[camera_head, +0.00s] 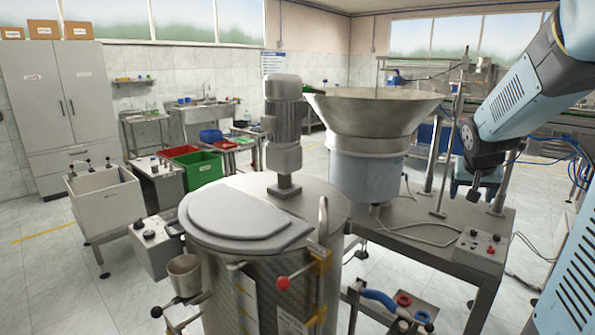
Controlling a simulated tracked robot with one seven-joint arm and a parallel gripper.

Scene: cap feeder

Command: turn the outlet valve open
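A steel tank (265,265) with a grey lid stands upright in the front middle. I cannot tell for sure which fitting is the outlet valve. A lever with a red knob (284,282) sticks out from the tank's front. At lower left, a black-knobbed handle (157,311) sits below a metal cup (184,275). A curved blue pipe or handle (382,303) lies at lower right of the tank. My arm comes in from the upper right. Its dark end (477,187) hangs over the right table, well apart from the tank; the fingers are too small and dark to read.
A large metal bowl feeder (374,112) stands behind the tank at right. A steel table (440,228) carries a control box (482,243). Sink (106,207), red crate (188,154) and green crate (201,168) stand at left. Floor is clear at lower left.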

